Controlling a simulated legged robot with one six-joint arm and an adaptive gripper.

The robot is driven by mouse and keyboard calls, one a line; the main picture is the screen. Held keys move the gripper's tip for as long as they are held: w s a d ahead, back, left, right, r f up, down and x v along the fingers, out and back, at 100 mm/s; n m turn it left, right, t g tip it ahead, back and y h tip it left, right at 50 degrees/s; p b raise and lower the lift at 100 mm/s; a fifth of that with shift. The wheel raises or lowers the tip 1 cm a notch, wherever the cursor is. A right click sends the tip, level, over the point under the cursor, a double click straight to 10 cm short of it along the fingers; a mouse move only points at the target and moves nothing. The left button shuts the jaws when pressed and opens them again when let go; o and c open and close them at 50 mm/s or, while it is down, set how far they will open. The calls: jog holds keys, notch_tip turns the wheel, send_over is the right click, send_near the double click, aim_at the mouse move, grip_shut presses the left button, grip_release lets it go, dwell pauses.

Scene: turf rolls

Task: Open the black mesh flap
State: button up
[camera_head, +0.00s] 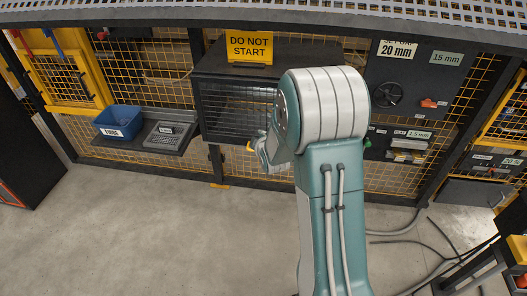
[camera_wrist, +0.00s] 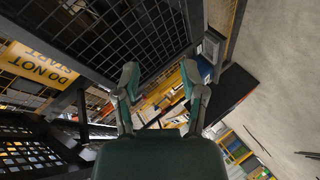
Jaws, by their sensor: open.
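The black mesh flap (camera_head: 236,108) is on the front of a black box in the middle of the head view. It looks shut there, though its right part is hidden behind my arm. In the wrist view, a dark mesh panel (camera_wrist: 125,38), likely the flap, fills the upper middle. My gripper (camera_head: 262,150) is partly hidden by my arm in the head view, near the flap's lower right. In the wrist view my gripper (camera_wrist: 160,74) is open, with nothing between its fingers. The left finger overlaps the panel's lower edge in the picture; I cannot tell whether they touch.
A yellow "DO NOT START" sign (camera_head: 249,46) stands on the box. A blue bin (camera_head: 118,121) and a grey tray (camera_head: 168,134) sit on a shelf to the left. A panel with a black handwheel (camera_head: 388,95) is to the right. The concrete floor (camera_head: 150,220) in front is clear.

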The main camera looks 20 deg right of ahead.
jog(key=d+f+n+t, duration=0.2)
jog(key=d+f, duration=0.1)
jog(key=f, duration=0.5)
jog(key=d+f+n+t, duration=0.1)
jog(key=d+f+n, duration=0.1)
jog(key=f, duration=0.6)
jog(key=shift+h, duration=0.4)
jog(key=x, duration=1.1)
jog(key=shift+r, duration=0.25)
grip_shut()
